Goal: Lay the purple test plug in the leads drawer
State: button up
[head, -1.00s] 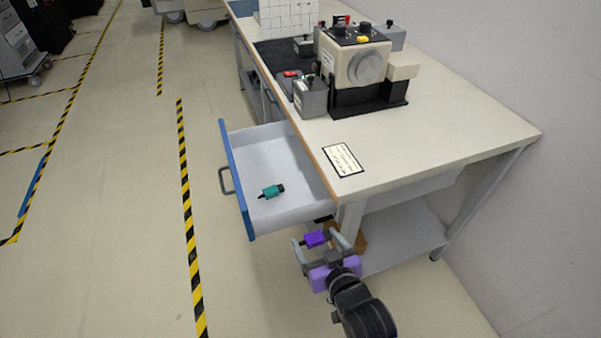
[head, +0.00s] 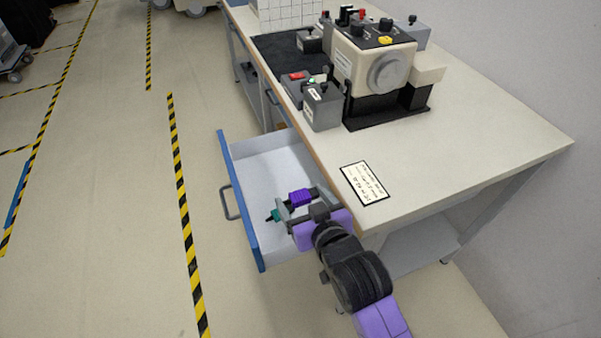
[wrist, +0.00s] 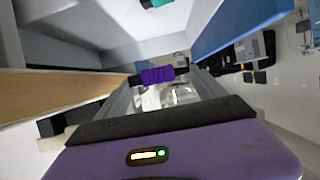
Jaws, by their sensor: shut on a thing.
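The purple test plug (head: 299,198) is held between the fingers of my gripper (head: 301,203). It also shows between the fingertips in the wrist view (wrist: 157,76). In the head view my gripper and the plug overlap the open leads drawer (head: 236,172), over its near part; the exact height above the floor of the drawer is hard to tell. A teal plug (head: 276,215) lies in the drawer, partly hidden behind my gripper. It shows at the top edge of the wrist view (wrist: 156,2).
The drawer is pulled out from a bench (head: 470,130). The bench carries a beige device (head: 370,70), grey boxes (head: 322,105) and a label card (head: 365,184). The back part of the drawer looks clear. A striped floor line (head: 184,200) runs left of the drawer.

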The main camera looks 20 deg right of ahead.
aim_at(279, 155)
jog(key=i, duration=1)
